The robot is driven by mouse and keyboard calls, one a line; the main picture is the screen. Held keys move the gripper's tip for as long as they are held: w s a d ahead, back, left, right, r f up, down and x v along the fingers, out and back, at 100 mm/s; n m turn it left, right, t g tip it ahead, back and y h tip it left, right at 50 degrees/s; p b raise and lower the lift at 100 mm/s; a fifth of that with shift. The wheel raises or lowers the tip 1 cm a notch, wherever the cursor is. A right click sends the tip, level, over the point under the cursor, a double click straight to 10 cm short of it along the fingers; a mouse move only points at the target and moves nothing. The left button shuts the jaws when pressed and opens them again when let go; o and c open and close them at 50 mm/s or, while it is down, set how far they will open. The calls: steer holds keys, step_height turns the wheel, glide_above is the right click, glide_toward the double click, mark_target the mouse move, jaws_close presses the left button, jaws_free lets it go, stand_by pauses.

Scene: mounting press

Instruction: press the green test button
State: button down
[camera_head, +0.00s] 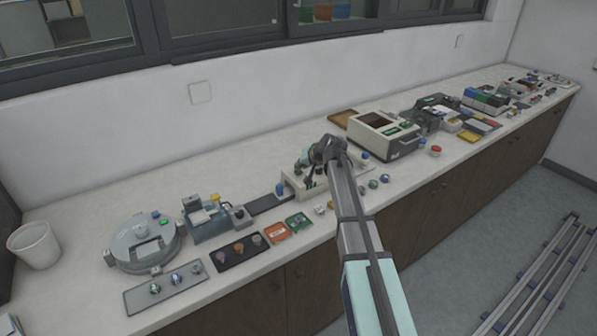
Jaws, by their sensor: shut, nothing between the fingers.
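A small bright green button-like spot (164,221) shows on top of the round grey press-like machine (128,248) at the left of the bench. It is too small to read any label, so I cannot tell whether it is the test button. My arm reaches from the bottom right to the middle of the bench. My gripper (309,181) is over a cream holder (297,188), shut and empty. It is well to the right of the green spot, and the fingertips are small and partly hidden against the holder.
A blue-grey vise-like device (211,222) stands between the round machine and the cream holder. Trays with small parts (166,287) line the front edge. A cream machine with a dark window (372,141) stands to the right. A white bin (35,247) is at far left.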

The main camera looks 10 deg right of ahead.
mark_target(300, 171)
steer(key=shift+r, duration=0.4)
steer(key=shift+r, duration=0.1)
steer(key=shift+r+p, duration=1.15)
steer(key=shift+r, duration=1.3)
